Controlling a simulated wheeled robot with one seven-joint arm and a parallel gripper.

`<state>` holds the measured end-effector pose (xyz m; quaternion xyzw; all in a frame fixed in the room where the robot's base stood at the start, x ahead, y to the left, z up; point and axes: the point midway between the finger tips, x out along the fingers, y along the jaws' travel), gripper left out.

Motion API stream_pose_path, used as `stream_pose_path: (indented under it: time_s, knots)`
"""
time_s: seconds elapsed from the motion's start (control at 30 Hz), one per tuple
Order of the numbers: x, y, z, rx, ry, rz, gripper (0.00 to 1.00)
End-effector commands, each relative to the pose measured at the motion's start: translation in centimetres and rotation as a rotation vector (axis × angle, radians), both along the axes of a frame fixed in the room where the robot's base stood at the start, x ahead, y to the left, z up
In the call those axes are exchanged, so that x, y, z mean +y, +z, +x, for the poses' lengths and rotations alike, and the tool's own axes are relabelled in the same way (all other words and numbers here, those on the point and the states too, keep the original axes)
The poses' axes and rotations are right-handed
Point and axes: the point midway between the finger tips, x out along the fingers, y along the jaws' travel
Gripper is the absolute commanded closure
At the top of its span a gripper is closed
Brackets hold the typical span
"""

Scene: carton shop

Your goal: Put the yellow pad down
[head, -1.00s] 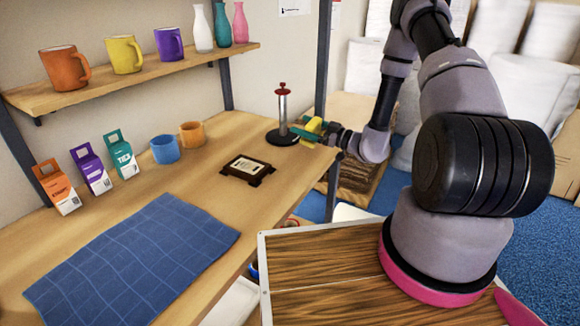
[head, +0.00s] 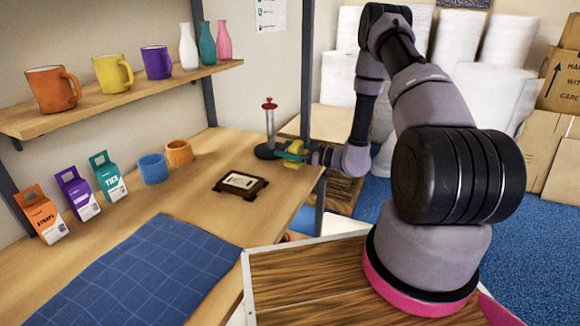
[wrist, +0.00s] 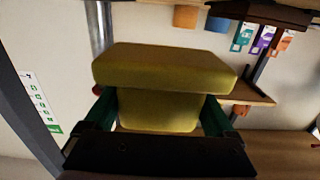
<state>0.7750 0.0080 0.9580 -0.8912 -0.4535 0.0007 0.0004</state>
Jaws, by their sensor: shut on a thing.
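The yellow pad (head: 296,146) is in my gripper (head: 293,151) at the far right part of the wooden table (head: 205,215), right beside the post stand. In the wrist view the yellow pad (wrist: 165,70) is a thick block with a narrower part between the green fingers of my gripper (wrist: 157,112). The gripper is shut on that narrower part. The pad's underside and any contact with the table are hidden, so I cannot tell its height.
The silver post with a red knob (head: 269,122) stands on a dark round base, close left of the pad. A dark framed plaque (head: 240,184) lies nearer. Blue (head: 153,168) and orange (head: 179,152) cups, several cartons and a blue cloth (head: 150,275) lie left.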

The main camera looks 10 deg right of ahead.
Motion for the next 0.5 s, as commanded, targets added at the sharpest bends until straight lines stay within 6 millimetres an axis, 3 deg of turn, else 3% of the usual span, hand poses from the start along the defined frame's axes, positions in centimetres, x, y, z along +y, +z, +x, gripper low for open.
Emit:
stream_pose_path:
  time_s: [0.5]
  knots:
    - [0.1, -5.1, 0.0, -0.002, 0.001, 0.001, 0.55]
